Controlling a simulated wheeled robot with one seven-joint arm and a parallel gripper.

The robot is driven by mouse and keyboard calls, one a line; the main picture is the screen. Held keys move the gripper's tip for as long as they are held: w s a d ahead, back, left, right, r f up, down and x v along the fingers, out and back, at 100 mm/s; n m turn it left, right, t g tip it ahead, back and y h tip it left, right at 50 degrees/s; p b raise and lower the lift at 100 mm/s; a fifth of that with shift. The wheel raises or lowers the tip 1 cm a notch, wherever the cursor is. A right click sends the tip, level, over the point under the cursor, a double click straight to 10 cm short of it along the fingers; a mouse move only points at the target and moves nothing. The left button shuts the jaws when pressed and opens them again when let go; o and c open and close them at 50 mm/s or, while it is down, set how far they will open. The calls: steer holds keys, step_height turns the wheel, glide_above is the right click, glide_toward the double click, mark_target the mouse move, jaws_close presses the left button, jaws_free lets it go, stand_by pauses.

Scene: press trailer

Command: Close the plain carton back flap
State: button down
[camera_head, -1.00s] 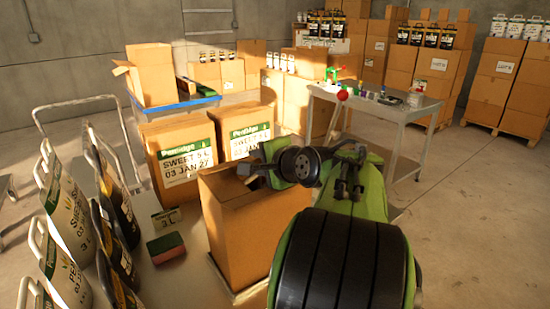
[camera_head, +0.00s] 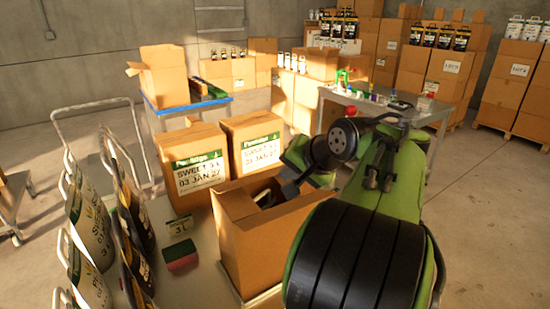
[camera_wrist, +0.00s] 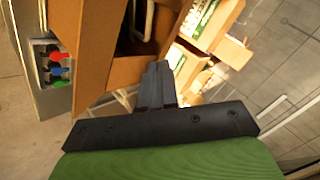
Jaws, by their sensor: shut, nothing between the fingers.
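The plain brown carton (camera_head: 262,245) stands on the near table in the head view. Its top is at least partly open, with a dark inside showing. My gripper (camera_head: 266,197) is at the carton's top opening, coming in from the right. In the wrist view the gripper fingers (camera_wrist: 157,72) are together and hold nothing, close to brown carton board (camera_wrist: 128,70). A dark opening with a white handle-like shape lies beyond the fingertips. I cannot tell which board is the back flap; my arm hides part of the carton's right side.
Two labelled cartons (camera_head: 197,172) stand just behind the plain carton. Several jugs (camera_head: 90,225) stand at the left, with a red-and-green block (camera_head: 181,260) beside the carton. A side table (camera_head: 410,112) with small items is behind my arm.

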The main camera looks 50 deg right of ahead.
steer(key=w+d+r+n+g+y+p, duration=0.1)
steer(key=w+d+r+n+g+p, duration=0.15)
steer(key=w+r+n+p, duration=0.4)
steer(key=n+g+b, duration=0.3)
steer(key=n+b, duration=0.1)
glide_above(260, 178)
steer(key=shift+t, duration=0.25)
step_height(260, 178, down, 7)
steer(key=shift+a+r, duration=0.15)
steer(key=shift+r, duration=0.05)
steer(key=shift+s+a+f+b, duration=0.1)
steer(key=shift+s+f+b, duration=0.2)
steer(key=shift+f, duration=0.35)
steer(key=shift+s+f+b, duration=0.2)
steer(key=shift+f+b, duration=0.2)
steer(key=shift+f, duration=0.2)
steer(key=shift+s+a+f, duration=0.1)
steer(key=shift+s+f, duration=0.2)
steer(key=shift+f, duration=0.05)
